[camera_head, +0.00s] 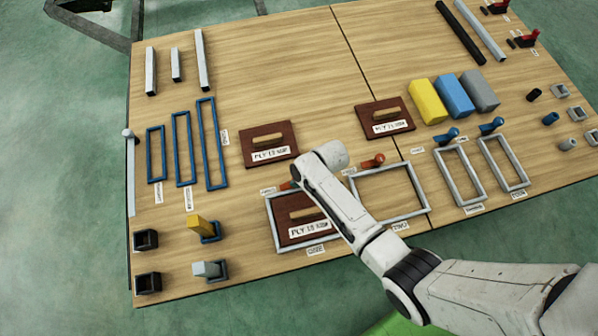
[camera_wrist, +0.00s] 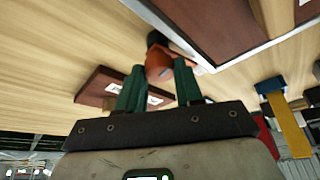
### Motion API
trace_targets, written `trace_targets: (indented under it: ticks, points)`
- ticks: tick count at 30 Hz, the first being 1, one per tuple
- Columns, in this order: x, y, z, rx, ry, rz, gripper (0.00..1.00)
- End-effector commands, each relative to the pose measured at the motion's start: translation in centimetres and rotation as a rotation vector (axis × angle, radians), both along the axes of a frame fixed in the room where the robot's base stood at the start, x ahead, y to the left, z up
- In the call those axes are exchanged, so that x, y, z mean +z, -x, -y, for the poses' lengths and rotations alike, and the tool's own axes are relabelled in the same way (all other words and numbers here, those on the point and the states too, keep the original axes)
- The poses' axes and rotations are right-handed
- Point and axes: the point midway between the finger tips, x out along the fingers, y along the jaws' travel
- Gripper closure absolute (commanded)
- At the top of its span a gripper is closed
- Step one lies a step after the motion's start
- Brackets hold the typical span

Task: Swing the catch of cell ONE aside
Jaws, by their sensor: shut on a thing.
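Cell ONE is a grey frame (camera_head: 274,227) at the front middle of the board. A brown panel with a wooden grip (camera_head: 300,230), labelled PLY 18 MM, lies inside it. The orange-red catch (camera_wrist: 158,62) is at the frame's back edge; a bit of it shows beside my wrist in the head view (camera_head: 286,185). My gripper (camera_wrist: 161,78) is shut on the catch, with a dark green finger on each side of it. In the head view my wrist hides the fingers and most of the catch.
Cell TWO's grey frame (camera_head: 428,200) stands to the right, empty, with a red catch (camera_head: 373,160) behind it. Another brown panel (camera_head: 269,137) lies just behind my gripper. Blue frames (camera_head: 180,150) and a yellow block (camera_head: 200,226) are to the left. The back middle is clear.

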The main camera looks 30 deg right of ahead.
Motion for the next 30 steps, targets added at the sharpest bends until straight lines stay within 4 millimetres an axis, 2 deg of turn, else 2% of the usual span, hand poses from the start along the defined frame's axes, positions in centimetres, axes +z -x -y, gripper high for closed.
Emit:
trace_targets:
  ticks: [12,27,28,30]
  points:
    - [0.04,0.05,-0.08,-0.165,0.001,0.000,0.95]
    - [-0.04,0.07,-0.08,-0.185,0.000,-0.001,0.95]
    - [-0.04,0.07,-0.08,-0.184,0.000,-0.001,0.64]
    - [-0.04,0.07,-0.08,-0.184,0.000,-0.001,0.57]
